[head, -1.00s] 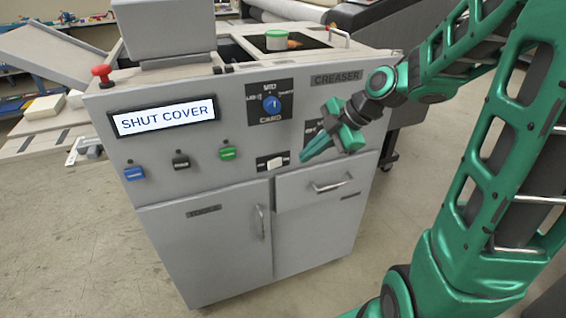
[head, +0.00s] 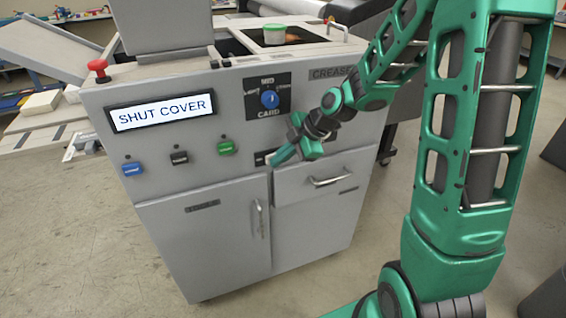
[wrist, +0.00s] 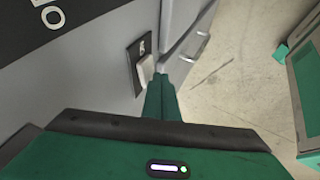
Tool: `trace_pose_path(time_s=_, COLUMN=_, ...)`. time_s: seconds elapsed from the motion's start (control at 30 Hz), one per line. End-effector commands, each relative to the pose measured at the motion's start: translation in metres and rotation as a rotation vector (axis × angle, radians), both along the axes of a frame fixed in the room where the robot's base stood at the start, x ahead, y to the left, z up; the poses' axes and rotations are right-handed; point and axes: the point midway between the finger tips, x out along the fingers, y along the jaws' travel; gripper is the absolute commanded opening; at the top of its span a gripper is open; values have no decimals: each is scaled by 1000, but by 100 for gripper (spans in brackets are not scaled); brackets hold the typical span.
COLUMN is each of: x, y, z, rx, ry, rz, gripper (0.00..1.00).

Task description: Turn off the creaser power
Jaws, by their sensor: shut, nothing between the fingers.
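The creaser (head: 235,118) is a grey cabinet machine, and its display (head: 160,112) reads "SHUT COVER". A white rocker switch on a dark plate shows in the wrist view (wrist: 144,70); in the head view my gripper hides most of it, with only part of its dark plate (head: 261,157) showing. My gripper (head: 276,160) is shut and empty, its fingertips at the front panel by the switch. In the wrist view the closed fingers (wrist: 160,82) point at the panel just right of the switch. I cannot tell whether they touch it.
A blue dial (head: 269,99) sits above the switch. Blue (head: 132,169), black (head: 179,158) and green (head: 226,147) buttons lie to the left, a red knob (head: 98,67) at the top left. A drawer handle (head: 329,181) protrudes below. Floor in front is clear.

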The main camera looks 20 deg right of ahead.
Motion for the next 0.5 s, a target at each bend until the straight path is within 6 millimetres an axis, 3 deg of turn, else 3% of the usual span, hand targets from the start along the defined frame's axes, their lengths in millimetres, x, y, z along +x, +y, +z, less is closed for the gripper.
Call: trace_pose_path(time_s=0.5, x=9, y=4, z=0, rx=-1, ry=-1, rz=2, gripper=0)
